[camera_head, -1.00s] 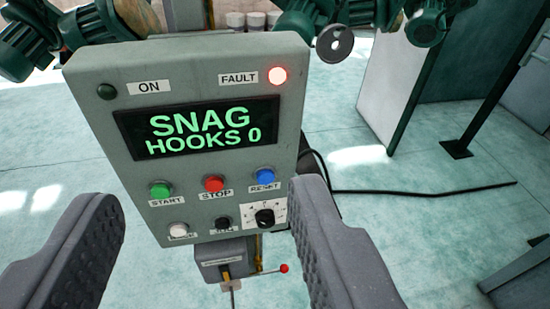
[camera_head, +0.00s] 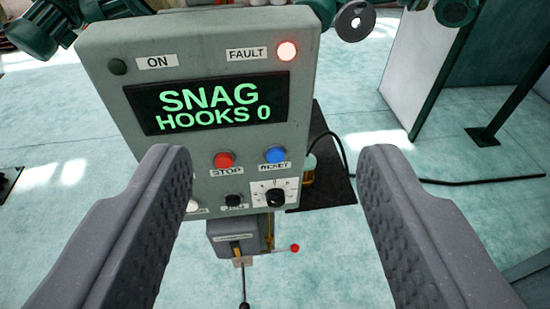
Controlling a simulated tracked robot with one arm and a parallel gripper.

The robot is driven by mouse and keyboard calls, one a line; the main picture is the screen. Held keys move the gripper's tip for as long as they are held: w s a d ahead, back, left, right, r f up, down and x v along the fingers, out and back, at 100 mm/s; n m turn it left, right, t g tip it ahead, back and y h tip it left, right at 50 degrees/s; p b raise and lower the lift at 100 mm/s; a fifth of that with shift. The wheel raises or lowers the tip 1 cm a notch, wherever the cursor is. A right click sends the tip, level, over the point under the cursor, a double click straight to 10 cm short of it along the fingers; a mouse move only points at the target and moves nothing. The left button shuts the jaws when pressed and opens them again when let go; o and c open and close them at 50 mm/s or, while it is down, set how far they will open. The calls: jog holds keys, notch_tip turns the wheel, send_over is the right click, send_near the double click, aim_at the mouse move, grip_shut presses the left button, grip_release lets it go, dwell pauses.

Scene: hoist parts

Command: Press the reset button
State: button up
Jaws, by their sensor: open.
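The blue reset button (camera_head: 275,155) sits at the lower right of a grey control panel (camera_head: 205,50), above its RESET label. The red stop button (camera_head: 224,160) is to its left. The screen (camera_head: 207,103) reads "SNAG HOOKS 0" in green, and the red fault lamp (camera_head: 286,51) at the top right is lit. My gripper (camera_head: 275,165) is open and empty. Its two grey fingers stand wide apart in front of the panel, with the blue button between them in the picture. The left finger hides the start button's place. I see no contact with the panel.
A black selector knob (camera_head: 275,198) sits just below the reset button. A small grey box with a red-tipped lever (camera_head: 294,248) hangs under the panel. A black cable (camera_head: 470,182) runs right across the pale floor. A white-and-green cabinet (camera_head: 430,70) stands at the right.

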grip_shut()
dwell(1.6)
